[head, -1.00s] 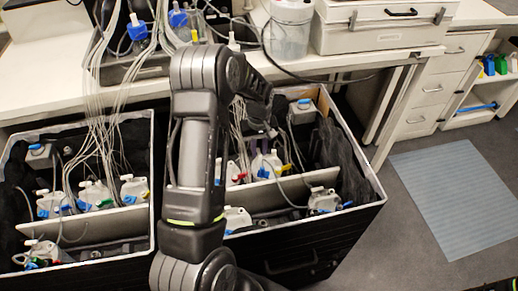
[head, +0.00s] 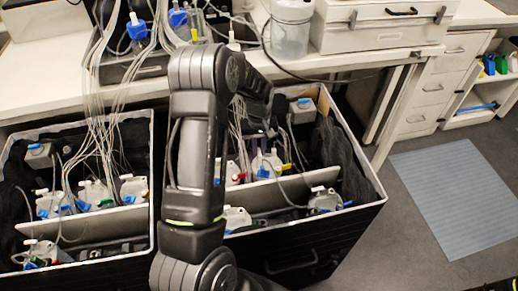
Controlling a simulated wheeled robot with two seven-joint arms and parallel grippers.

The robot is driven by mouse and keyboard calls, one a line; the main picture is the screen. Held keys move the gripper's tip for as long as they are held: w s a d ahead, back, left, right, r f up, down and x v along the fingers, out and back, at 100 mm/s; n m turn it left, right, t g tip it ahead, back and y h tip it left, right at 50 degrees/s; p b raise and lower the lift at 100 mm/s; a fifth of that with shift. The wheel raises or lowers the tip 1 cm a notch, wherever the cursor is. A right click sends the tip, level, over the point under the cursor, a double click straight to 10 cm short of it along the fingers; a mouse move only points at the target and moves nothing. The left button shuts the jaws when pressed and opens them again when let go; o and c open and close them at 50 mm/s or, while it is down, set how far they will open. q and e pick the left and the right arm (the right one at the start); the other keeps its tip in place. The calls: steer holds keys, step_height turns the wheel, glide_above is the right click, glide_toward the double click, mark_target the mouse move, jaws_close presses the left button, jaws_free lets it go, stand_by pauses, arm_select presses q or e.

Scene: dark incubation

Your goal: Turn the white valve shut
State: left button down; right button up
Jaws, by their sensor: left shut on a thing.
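My left arm rises from the bottom centre, and its forearm bends down into the right-hand black box. My left gripper (head: 260,141) is small and dark, just above a white bottle (head: 265,165) with blue, white and yellow fittings. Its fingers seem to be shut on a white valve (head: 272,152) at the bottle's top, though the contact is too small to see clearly. The valve's turn angle cannot be read. Part of the bottle group is hidden behind my arm. My right gripper does not show.
The right box (head: 362,208) and left box (head: 152,170) have raised rims and pale dividers, with several tubed bottles inside. Thin tubes hang beside my forearm. The white bench (head: 40,88) runs behind. Floor around the grey-blue mat (head: 455,195) is clear.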

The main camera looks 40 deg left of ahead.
arm_select(q)
steer(key=m+b, duration=0.2)
steer(key=m, duration=0.2)
steer(key=shift+f, duration=0.1)
steer(key=m+b, duration=0.1)
steer(key=m, duration=0.4)
steer(key=shift+m, duration=0.4)
steer(key=m, duration=0.3)
steer(key=shift+m+b, duration=0.3)
steer(key=shift+b, duration=0.05)
steer(key=shift+m, duration=1.9)
steer(key=c, duration=1.4)
jaws_free()
steer(key=shift+c, duration=0.2)
